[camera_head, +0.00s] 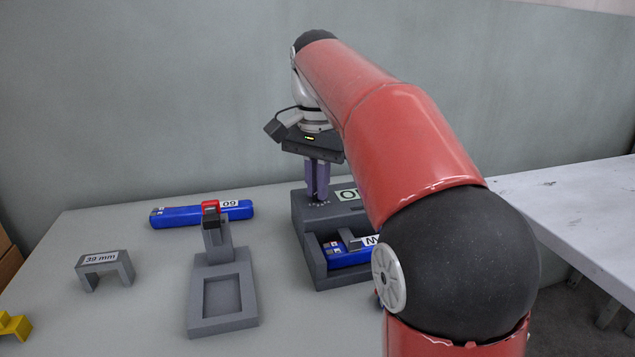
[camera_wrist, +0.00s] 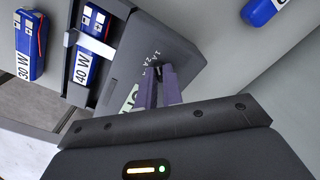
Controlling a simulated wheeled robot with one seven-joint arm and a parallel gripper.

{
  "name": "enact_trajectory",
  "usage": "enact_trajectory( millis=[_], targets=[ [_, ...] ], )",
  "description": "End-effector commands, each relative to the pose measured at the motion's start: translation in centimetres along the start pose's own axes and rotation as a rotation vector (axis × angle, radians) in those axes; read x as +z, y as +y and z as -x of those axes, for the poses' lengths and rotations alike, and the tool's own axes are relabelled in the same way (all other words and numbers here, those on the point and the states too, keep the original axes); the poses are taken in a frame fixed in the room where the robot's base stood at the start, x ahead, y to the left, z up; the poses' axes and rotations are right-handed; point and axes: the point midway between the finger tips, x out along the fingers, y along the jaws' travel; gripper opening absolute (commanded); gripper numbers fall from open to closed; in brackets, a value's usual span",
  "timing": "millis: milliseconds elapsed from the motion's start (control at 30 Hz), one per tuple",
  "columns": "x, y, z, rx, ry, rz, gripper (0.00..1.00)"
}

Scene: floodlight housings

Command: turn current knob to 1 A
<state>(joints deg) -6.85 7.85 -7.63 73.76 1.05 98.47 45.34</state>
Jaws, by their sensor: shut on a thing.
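The grey tester box (camera_head: 300,210) stands at the back of the table, with a pale green label (camera_head: 349,194) beginning with "O", partly cut off. Its top also shows in the wrist view (camera_wrist: 135,62), with small white scale marks (camera_wrist: 152,57) that seem to read 1 A and 2 A. My gripper (camera_head: 318,199) points straight down onto the box top. Its purple fingers (camera_wrist: 159,74) are shut on the current knob beside the scale marks. The knob is almost wholly hidden between the fingertips, so I cannot tell its pointer's setting.
A blue 40 W module (camera_wrist: 88,65) lies in the box's front bay; a blue 30 W module (camera_wrist: 29,50) lies beside it. A blue bar marked 60 (camera_head: 180,216), a grey stand (camera_head: 250,290) and a grey 39 mm bridge (camera_head: 105,262) stand left.

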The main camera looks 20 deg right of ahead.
Motion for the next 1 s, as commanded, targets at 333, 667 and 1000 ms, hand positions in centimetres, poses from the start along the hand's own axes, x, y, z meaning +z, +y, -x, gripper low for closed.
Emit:
enact_trajectory(
  millis=[333, 667, 1000],
  targets=[
    [0.0, 0.0, 0.0, -0.001, 0.001, -0.001, 0.17],
    [0.0, 0.0, 0.0, -0.001, 0.0, 0.0, 0.3],
    [-0.1, -0.1, 3.5, -0.003, 0.003, 0.0, 0.3]
  ],
)
